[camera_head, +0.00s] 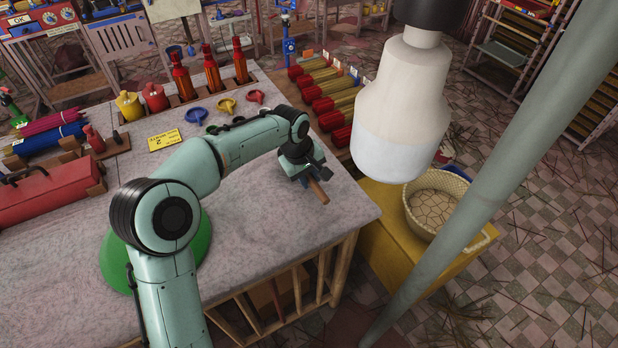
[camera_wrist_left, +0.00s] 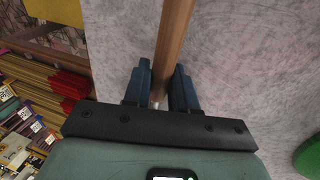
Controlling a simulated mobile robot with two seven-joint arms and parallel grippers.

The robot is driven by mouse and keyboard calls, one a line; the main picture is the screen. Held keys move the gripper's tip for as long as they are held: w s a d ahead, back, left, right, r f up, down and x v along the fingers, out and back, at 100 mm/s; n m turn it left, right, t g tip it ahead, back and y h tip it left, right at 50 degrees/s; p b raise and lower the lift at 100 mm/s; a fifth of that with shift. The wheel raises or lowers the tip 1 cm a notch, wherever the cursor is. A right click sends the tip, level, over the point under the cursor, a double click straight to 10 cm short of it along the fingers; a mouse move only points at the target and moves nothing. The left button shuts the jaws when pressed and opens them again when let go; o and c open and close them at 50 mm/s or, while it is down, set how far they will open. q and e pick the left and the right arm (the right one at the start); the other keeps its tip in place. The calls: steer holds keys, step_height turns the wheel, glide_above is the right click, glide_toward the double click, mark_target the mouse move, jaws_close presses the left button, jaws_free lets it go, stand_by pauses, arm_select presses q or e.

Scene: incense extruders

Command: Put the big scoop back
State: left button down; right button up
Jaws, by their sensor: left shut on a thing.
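My left gripper (camera_head: 305,177) is over the right part of the grey table (camera_head: 270,225). It is shut on a brown wooden handle, whose end sticks out beside the fingers (camera_head: 319,191). In the left wrist view the handle (camera_wrist_left: 174,45) runs between the two dark fingers of the gripper (camera_wrist_left: 162,88) and out past the top edge. I take it for the big scoop's handle; its bowl does not show in either view. I cannot tell whether the handle touches the table. My right gripper is not in view.
Blue (camera_head: 196,115), yellow (camera_head: 227,105) and red (camera_head: 256,97) small items lie along the table's back. A green round thing (camera_head: 203,243) is partly behind my left arm. A basket (camera_head: 436,205) stands on a yellow surface at right. The table's front right is clear.

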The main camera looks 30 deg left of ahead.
arm_select(q)
steer(key=shift+f, duration=0.15)
steer(key=c, duration=0.9)
jaws_free()
steer(key=p+v, duration=0.1)
steer(key=v, duration=1.1)
steer(key=shift+p, duration=0.35)
